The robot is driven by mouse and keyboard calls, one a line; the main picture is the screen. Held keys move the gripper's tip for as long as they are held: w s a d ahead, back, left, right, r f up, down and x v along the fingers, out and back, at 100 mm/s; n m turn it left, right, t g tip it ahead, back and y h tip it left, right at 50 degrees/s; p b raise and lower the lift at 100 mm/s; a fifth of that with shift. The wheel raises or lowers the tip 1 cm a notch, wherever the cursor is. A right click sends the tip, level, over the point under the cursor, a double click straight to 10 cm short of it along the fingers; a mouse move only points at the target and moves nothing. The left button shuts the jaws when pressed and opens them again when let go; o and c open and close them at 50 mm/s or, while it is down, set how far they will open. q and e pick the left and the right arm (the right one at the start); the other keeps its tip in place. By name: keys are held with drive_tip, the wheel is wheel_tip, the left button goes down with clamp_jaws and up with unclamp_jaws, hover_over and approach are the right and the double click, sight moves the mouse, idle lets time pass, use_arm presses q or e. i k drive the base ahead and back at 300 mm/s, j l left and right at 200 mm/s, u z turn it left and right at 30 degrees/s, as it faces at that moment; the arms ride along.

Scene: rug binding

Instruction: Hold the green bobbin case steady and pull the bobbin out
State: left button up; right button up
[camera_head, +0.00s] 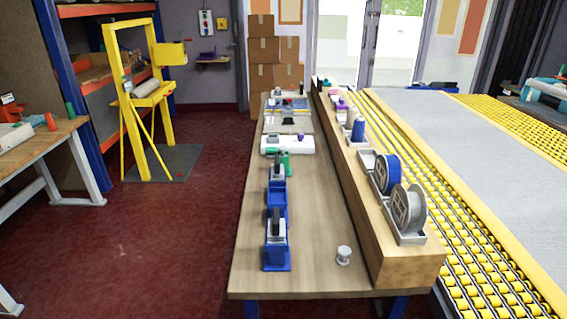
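A narrow green item (288,163), apparently the green bobbin case, stands on the long wooden table beyond the blue ones. A dark and grey piece (277,172) sits at its left front; I cannot tell whether this is its bobbin. Two similar blue holders with grey inserts stand in line nearer to me, one behind (277,194) and one in front (277,258). A small grey-white bobbin (343,255) stands loose near the table's front right. Neither of my grippers is in view.
A white machine (287,144) lies across the table behind the green item. A wooden beam (400,262) along the right edge carries a blue spool (386,174) and a grey spool (408,208). The tabletop's (315,215) middle is clear.

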sight(282, 149)
drive_tip(key=i+j+u, duration=0.15)
drive_tip(key=j, duration=0.2)
drive_tip(key=j+u, duration=0.2)
drive_tip(key=j, duration=0.15)
drive_tip(key=i+j+u, duration=0.4)
drive_tip(key=j, duration=0.25)
drive_tip(key=i+j+u, duration=0.25)
drive_tip(key=i+j, duration=0.15)
drive_tip(key=i+z, duration=0.25)
drive_tip(key=i, duration=0.15)
drive_tip(key=i+j+z, duration=0.15)
drive_tip(key=i+z, duration=0.15)
drive_tip(key=i+j+z, duration=0.25)
drive_tip(key=i, duration=0.2)
drive_tip(key=i+z, duration=0.4)
drive_tip(key=i+j+z, duration=0.1)
drive_tip(key=z, duration=0.25)
drive_tip(key=i+j+z, duration=0.2)
drive_tip(key=z, duration=0.2)
drive_tip(key=i+j+z, duration=0.2)
drive_tip(key=z, duration=0.25)
drive_tip(key=i+j+z, duration=0.35)
drive_tip(key=z, duration=0.15)
drive_tip(key=i+j+z, duration=0.2)
drive_tip(key=j+z, duration=0.25)
drive_tip(key=i+j+z, duration=0.1)
drive_tip(key=j+z, duration=0.35)
